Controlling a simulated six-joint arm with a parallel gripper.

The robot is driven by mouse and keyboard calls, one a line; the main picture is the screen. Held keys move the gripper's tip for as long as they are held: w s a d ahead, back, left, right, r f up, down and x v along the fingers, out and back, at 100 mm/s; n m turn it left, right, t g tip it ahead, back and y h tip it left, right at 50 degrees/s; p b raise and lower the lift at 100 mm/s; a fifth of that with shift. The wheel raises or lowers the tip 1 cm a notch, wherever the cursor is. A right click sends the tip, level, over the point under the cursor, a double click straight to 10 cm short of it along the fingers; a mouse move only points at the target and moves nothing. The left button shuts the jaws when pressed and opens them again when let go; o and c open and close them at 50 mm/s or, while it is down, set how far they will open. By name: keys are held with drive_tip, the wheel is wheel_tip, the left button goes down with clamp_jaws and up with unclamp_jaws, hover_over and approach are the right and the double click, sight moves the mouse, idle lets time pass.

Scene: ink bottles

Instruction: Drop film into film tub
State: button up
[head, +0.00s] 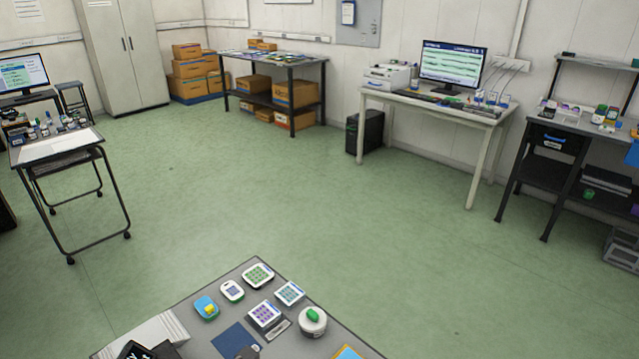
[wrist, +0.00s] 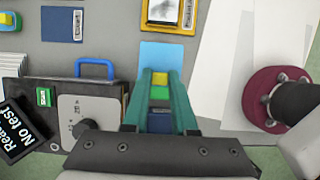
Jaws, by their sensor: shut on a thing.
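My gripper (wrist: 160,74) shows in the wrist view with two teal fingers close together. A thin pale blue sheet (wrist: 167,55), which looks like the film, shows right at the fingertips. A yellow and a green patch show between the fingers, and a dark blue piece (wrist: 160,121) lies lower between them. I cannot tell the film tub for sure in either view. A round white container with a green top (head: 313,320) stands at the right of the near table in the head view. I cannot make out my gripper in the head view.
The near grey table (head: 340,346) holds several small devices and a blue square (head: 237,341). In the wrist view, a grey box with a blue handle (wrist: 95,66), a black sign (wrist: 22,133), a yellow-framed device (wrist: 168,14) and white sheets (wrist: 219,60) surround my gripper.

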drive_tip(key=shift+s+a+f, duration=1.4)
drive_tip(key=shift+s, duration=0.45)
drive_tip(key=shift+s+a+f, duration=1.35)
drive_tip(key=shift+s+f, duration=0.05)
drive_tip(key=shift+s, duration=0.5)
drive_tip(key=shift+s+a+f, duration=1.4)
drive_tip(key=shift+s, duration=0.45)
drive_tip(key=o, duration=0.9)
drive_tip(key=shift+o, duration=0.3)
drive_tip(key=o, duration=0.3)
drive_tip(key=shift+o, duration=0.2)
drive_tip(key=shift+r, duration=0.15)
